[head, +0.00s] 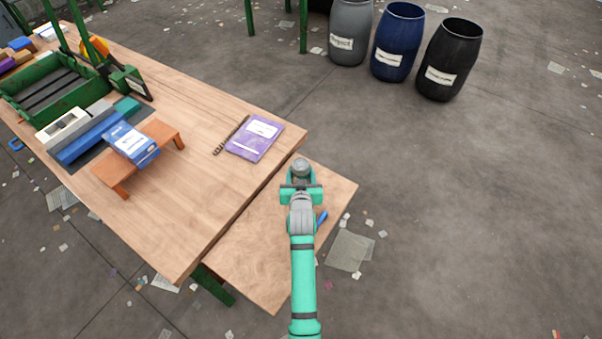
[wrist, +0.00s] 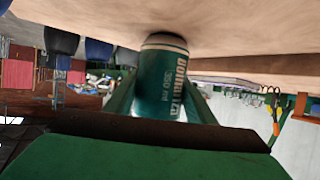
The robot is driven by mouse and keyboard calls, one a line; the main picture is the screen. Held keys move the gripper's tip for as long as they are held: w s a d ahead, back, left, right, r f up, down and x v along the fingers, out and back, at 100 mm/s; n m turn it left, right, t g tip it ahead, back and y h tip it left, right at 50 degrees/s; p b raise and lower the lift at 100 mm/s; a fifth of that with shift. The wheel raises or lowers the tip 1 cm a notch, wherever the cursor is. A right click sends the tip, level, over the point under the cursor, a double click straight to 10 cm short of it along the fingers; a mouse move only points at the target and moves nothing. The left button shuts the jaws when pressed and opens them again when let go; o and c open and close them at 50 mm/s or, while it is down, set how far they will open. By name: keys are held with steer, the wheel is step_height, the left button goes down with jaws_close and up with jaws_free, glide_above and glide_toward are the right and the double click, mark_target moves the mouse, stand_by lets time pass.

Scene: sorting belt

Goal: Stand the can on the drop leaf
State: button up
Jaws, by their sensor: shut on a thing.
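The can (head: 301,167) shows its grey end just beyond my gripper in the head view, over the far part of the drop leaf (head: 255,255). In the wrist view the can (wrist: 163,85) is green with pale lettering. My gripper (head: 301,183) is shut on it, with a finger on each side. The can looks upright. In the wrist view, which is upside down, its base meets a dark shadow on the wood; I cannot tell whether it touches or hangs just above. My arm hides part of the leaf.
The workbench (head: 205,115) adjoins the leaf on the left, with a gap line between. A purple notebook (head: 255,138) lies near that corner. A blue object (head: 321,217) shows beside my arm at the leaf's right edge. Several barrels (head: 397,42) stand on the floor beyond.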

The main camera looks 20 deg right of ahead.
steer(key=shift+w, duration=0.1)
steer(key=o, duration=0.6)
steer(key=shift+f, duration=0.15)
steer(key=o, duration=0.4)
steer(key=shift+a, duration=0.1)
